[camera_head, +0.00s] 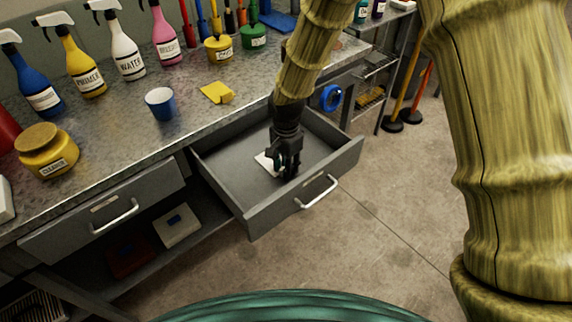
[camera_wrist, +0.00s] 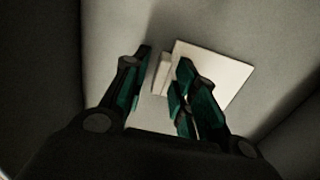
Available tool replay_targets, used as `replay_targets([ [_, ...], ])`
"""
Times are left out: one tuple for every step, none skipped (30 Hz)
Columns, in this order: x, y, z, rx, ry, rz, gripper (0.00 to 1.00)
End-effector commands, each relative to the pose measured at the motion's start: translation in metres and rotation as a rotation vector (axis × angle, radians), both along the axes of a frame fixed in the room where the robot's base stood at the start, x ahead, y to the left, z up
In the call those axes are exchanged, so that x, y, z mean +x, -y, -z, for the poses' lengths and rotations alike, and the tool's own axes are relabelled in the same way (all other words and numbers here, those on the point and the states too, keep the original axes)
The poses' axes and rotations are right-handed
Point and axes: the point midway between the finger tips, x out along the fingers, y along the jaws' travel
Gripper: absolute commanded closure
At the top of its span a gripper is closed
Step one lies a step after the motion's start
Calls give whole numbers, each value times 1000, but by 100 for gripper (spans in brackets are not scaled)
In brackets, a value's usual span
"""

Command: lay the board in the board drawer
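The board drawer (camera_head: 232,191) is pulled open under the workbench, its grey floor showing. A pale board (camera_head: 263,163) lies inside it on the floor, partly hidden by my gripper. In the wrist view the board (camera_wrist: 220,72) looks flat, with a small pale block (camera_wrist: 163,74) at its left edge. My gripper (camera_head: 284,170) points down into the drawer, just over the board. In the wrist view its fingers (camera_wrist: 165,62) are apart, one on each side of the block, with gaps showing. I cannot tell their exact height above the floor.
A second drawer (camera_head: 105,215) is at left. A white item (camera_head: 176,225) lies on the lower shelf.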

Motion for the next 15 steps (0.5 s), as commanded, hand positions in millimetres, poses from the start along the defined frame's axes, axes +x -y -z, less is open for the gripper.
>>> replay_targets([
  [0, 0, 0, 0, 0, 0, 68],
  [0, 0, 0, 0, 0, 0, 68],
  [0, 0, 0, 0, 0, 0, 68],
  [0, 0, 0, 0, 0, 0, 68],
  [0, 0, 0, 0, 0, 0, 68],
  [0, 0, 0, 0, 0, 0, 68],
  [0, 0, 0, 0, 0, 0, 68],
  [0, 0, -1, 0, 0, 0, 68],
  [0, 0, -2, 1, 1, 0, 68],
  [0, 0, -3, 1, 1, -1, 68],
  [0, 0, -5, 0, 2, -1, 68],
  [1, 0, -7, 0, 2, 0, 68],
  [1, 0, -10, 0, 2, 0, 68],
  [1, 0, -13, 0, 2, 1, 68],
  [1, 1, -17, 0, 2, 0, 68],
])
